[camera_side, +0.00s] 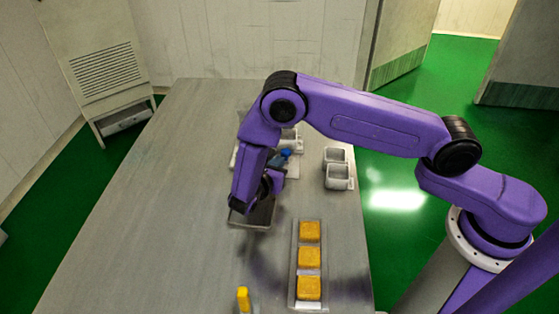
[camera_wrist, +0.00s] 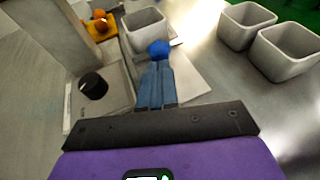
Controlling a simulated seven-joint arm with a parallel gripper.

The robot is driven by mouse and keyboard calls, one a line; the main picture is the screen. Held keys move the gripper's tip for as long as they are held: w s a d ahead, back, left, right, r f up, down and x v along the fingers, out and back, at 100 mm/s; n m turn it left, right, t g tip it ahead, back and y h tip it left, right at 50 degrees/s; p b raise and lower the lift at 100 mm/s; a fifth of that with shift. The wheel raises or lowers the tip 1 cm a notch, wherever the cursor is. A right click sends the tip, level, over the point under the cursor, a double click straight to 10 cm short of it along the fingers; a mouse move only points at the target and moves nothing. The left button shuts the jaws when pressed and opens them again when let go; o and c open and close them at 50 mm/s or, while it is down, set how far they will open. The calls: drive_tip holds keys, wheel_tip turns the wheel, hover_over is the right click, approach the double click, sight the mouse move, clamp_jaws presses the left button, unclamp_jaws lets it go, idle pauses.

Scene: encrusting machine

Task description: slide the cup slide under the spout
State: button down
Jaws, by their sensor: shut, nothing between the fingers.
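The cup slide shows in the wrist view as a pale plate (camera_wrist: 188,82) carrying a grey-white cup (camera_wrist: 147,30), with a round blue knob (camera_wrist: 158,48) at its near side. In the side view the blue knob (camera_side: 285,153) shows beside my wrist, and much of the slide is hidden by my arm. My gripper (camera_wrist: 156,70) is shut and empty, its blue fingers together, with their tips right at the knob. I cannot tell whether they touch it. The machine body (camera_wrist: 60,30) stands left of the cup. I cannot make out the spout.
A black dial (camera_wrist: 92,86) sits on the machine's base at left. An orange piece (camera_wrist: 100,24) lies behind it. Two empty grey containers (camera_side: 338,170) stand to the right. A tray (camera_side: 294,285) of yellow-orange blocks and a yellow-capped item (camera_side: 243,298) are nearer. The table's left side is clear.

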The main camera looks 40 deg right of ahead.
drive_tip(key=v, duration=1.1)
drive_tip(key=shift+s+a+f, duration=0.15)
drive_tip(key=shift+a+f, duration=0.05)
drive_tip(key=shift+f, duration=0.05)
drive_tip(key=shift+s+a+r, duration=0.25)
drive_tip(key=shift+a, duration=0.15)
drive_tip(key=shift+d+r, duration=0.1)
drive_tip(key=shift+r, duration=0.2)
drive_tip(key=s+d+r+m+g+y, duration=0.2)
drive_tip(key=s+d+r+m+y, duration=0.1)
drive_tip(key=s, duration=0.5)
drive_tip(key=s+d+r+m+g+y, duration=0.2)
drive_tip(key=s+d+r+m+y, duration=0.2)
drive_tip(key=s+d+r+y, duration=0.2)
drive_tip(key=s+d+r+m+g+y, duration=0.2)
drive_tip(key=s+d+r, duration=0.4)
drive_tip(key=s, duration=0.6)
drive_tip(key=shift+d+r+m+y, duration=0.4)
drive_tip(key=shift+d+m+y, duration=0.5)
drive_tip(key=shift+d+y, duration=0.25)
